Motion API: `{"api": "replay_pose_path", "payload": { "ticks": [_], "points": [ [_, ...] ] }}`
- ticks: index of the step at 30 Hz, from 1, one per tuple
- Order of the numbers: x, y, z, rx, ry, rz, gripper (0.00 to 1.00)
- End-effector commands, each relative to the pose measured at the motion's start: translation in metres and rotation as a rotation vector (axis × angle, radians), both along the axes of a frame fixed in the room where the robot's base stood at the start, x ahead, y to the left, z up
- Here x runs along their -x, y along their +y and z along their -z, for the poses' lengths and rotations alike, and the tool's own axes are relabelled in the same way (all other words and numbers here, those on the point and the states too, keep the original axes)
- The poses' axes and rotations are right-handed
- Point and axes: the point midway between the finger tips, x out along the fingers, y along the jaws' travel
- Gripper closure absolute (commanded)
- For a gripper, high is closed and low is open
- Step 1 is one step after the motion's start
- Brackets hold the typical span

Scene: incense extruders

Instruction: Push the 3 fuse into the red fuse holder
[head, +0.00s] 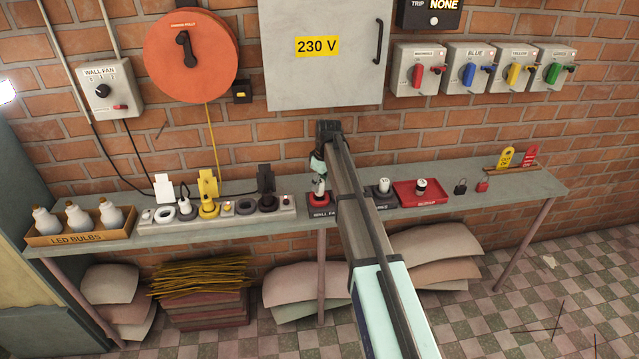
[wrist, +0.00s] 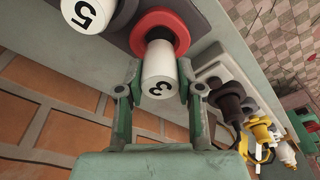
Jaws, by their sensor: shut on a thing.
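The white 3 fuse (wrist: 160,83) is between the two fingers of my gripper (wrist: 160,95) in the wrist view, with its number facing the camera. Its far end is at the opening of the red ring-shaped fuse holder (wrist: 181,27); how deep it sits cannot be told. In the head view my gripper (head: 318,168) is over the shelf, and the white fuse (head: 319,188) shows below it, at the holder on the dark block (head: 320,211) labelled "WALL FAN". My arm hides part of this block.
A row of sockets and plugs (head: 208,209) and an LED bulb box (head: 78,238) are to the left. The brick wall rises behind.

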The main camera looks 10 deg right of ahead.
Motion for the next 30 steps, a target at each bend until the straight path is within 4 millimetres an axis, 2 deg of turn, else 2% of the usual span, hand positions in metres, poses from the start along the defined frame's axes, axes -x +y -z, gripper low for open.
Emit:
{"api": "replay_pose_path", "payload": {
  "ticks": [17, 30],
  "points": [
    [-0.0001, 0.0, 0.0004, 0.0, 0.0, 0.0, 0.99],
    [-0.0001, 0.0, 0.0078, 0.0, 0.0, 0.0, 0.99]
  ]
}}
